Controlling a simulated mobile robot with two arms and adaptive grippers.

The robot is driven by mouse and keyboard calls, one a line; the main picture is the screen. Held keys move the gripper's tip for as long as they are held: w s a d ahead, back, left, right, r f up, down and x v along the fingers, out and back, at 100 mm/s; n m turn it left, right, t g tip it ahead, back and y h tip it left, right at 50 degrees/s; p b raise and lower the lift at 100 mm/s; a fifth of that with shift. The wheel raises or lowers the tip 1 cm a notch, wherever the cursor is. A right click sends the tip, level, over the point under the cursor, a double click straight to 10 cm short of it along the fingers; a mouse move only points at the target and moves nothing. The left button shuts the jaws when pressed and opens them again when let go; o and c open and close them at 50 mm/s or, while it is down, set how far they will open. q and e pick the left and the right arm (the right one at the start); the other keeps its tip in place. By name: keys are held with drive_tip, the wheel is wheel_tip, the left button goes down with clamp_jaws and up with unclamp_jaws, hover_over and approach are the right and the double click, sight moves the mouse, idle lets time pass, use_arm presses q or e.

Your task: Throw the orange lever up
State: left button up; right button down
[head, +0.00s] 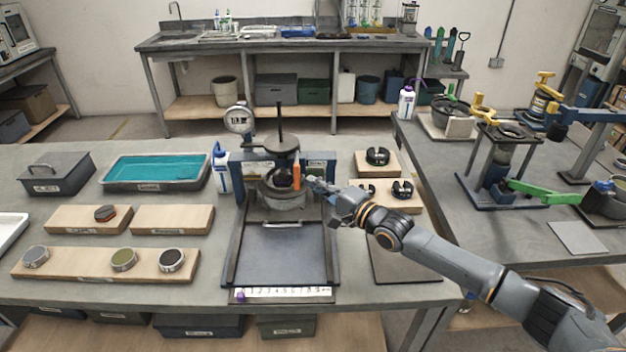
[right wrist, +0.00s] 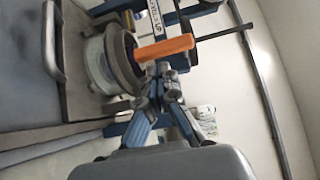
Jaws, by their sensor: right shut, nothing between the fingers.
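The orange lever (head: 297,176) stands at the right side of a round dark-and-grey press-like device (head: 281,190) at the back of a metal tray on the table. In the right wrist view the orange lever (right wrist: 164,48) shows as a bar across the picture, beside the device's ring. My right gripper (head: 312,184) reaches in from the right and is shut with nothing in it. Its fingertips (right wrist: 158,70) are close beside the lever; I cannot tell whether they touch it. My left gripper is not in view.
A dial gauge (head: 239,120) and a white-and-blue bottle (head: 221,168) stand left of the device. Wooden blocks (head: 376,164) with dark rings are to its right. The tray's flat front (head: 281,252) is clear. A green-handled device (head: 545,193) stands on the right table.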

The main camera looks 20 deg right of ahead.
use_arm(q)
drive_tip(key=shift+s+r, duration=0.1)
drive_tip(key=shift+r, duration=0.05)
use_arm(e)
drive_tip(key=shift+w+a, duration=0.1)
drive_tip(key=shift+a, duration=0.25)
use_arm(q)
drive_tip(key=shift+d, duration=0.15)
use_arm(e)
drive_tip(key=shift+f, duration=0.1)
